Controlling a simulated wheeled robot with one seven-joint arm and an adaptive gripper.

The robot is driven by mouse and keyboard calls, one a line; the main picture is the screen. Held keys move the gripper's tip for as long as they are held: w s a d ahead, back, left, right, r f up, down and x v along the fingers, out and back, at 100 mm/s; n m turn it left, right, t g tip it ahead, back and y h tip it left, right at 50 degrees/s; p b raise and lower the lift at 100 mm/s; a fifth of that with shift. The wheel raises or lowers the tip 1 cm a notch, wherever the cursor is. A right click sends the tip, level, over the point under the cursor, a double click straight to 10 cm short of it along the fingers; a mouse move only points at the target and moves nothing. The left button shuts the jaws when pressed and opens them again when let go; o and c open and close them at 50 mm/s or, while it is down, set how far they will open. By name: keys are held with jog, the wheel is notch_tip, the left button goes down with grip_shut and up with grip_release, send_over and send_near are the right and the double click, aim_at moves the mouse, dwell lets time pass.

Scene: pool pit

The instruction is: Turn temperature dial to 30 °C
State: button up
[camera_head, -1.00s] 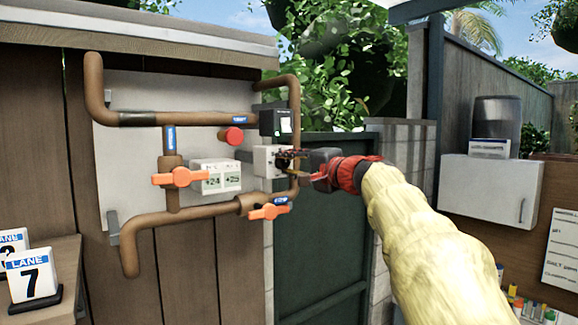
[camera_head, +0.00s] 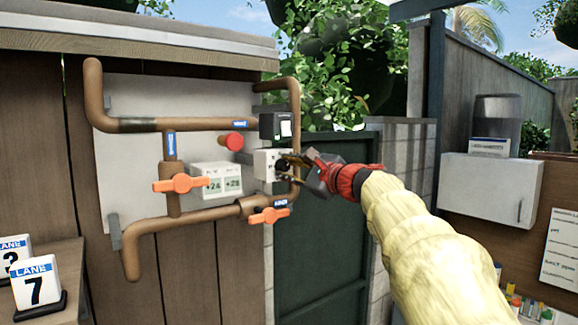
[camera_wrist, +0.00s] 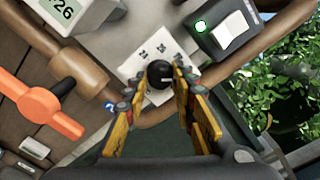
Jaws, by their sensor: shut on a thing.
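The temperature dial is a black round knob (camera_wrist: 159,73) on a white plate (camera_wrist: 150,52) with small dark markings. In the head view the white dial box (camera_head: 264,164) is on the pipe panel's right side. My gripper (camera_head: 289,162) reaches it from the right. In the wrist view my yellow-padded fingers (camera_wrist: 158,88) are on both sides of the knob, shut on it. The white display box (camera_head: 216,180) has two readouts; the left looks like +24 and the right like +28, though small. In the wrist view the display is cut off, and its last digits look like 26.
A black switch box (camera_head: 276,125) with a white rocker is just above the dial; a green light shows in the wrist view. Orange valve handles (camera_head: 180,184) and (camera_head: 269,215), a red knob (camera_head: 234,141) and brown pipes (camera_head: 188,125) surround the display.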

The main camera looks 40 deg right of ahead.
jog(key=shift+f+m, duration=0.1)
jog(key=shift+m, duration=0.5)
jog(key=o, duration=1.1)
jog(key=shift+o, duration=0.2)
jog(key=s, duration=1.2)
